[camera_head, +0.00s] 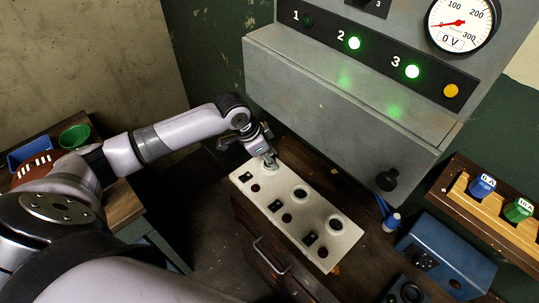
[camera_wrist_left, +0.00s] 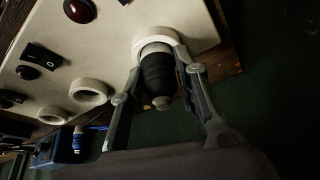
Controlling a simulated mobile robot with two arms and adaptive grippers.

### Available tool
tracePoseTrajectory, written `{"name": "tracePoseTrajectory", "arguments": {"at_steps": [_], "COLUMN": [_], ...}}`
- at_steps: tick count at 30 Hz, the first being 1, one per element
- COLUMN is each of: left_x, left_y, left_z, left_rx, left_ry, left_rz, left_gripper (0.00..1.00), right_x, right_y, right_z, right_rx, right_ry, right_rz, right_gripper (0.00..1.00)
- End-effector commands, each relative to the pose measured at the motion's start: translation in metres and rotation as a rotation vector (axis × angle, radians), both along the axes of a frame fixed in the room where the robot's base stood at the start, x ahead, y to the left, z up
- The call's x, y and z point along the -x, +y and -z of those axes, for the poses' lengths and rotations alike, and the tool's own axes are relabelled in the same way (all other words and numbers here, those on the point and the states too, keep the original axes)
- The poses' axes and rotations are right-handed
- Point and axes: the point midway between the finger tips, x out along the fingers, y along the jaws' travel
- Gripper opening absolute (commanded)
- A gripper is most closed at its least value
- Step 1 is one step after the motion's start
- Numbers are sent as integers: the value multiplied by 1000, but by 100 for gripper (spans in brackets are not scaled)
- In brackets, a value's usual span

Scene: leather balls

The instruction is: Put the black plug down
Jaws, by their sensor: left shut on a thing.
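The black plug (camera_wrist_left: 158,74) shows in the left wrist view, a dark ribbed body with a grey end towards the camera. My left gripper (camera_wrist_left: 157,62) is shut on it, with one finger on each side. The plug's far end is at a white ring socket (camera_wrist_left: 140,42) on the cream panel (camera_wrist_left: 120,45); I cannot tell how deep it sits. In the head view my left gripper (camera_head: 268,158) is at the far left end of the cream panel (camera_head: 312,214) and hides most of the plug. My right gripper is not in view.
Two more ring sockets (camera_head: 300,193) (camera_head: 335,224) line the panel beside switches and red buttons. A grey cabinet (camera_head: 330,95) stands behind, with lamps 2 and 3 green. A blue plug (camera_head: 392,222) and blue box (camera_head: 450,250) are right. A football (camera_head: 35,168) lies left.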

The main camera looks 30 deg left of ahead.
Motion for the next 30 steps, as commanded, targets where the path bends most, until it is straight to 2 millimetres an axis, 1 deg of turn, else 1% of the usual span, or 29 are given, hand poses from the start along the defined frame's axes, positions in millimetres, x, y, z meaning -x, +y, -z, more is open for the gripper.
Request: {"name": "tracePoseTrajectory", "arguments": {"at_steps": [4,5,13,24,26,29,30], "left_x": [0,1,1,0,0,1,3], "left_y": [0,0,0,0,0,3,5], "left_z": [3,4,4,1,-3,-14,-21], "left_rx": [-1,-1,-2,-1,-2,-3,-3], "left_ry": [1,2,4,1,0,-2,-3], "left_rz": [0,0,-1,0,1,1,-1], "left_gripper": [0,30,48,49,49,49,49], "right_x": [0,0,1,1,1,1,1], "right_y": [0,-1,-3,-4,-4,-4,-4], "right_z": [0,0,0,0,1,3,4], "right_rx": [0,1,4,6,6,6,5], "right_ry": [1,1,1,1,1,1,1], "right_rz": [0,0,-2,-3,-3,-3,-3], "right_gripper": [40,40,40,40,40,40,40]}}
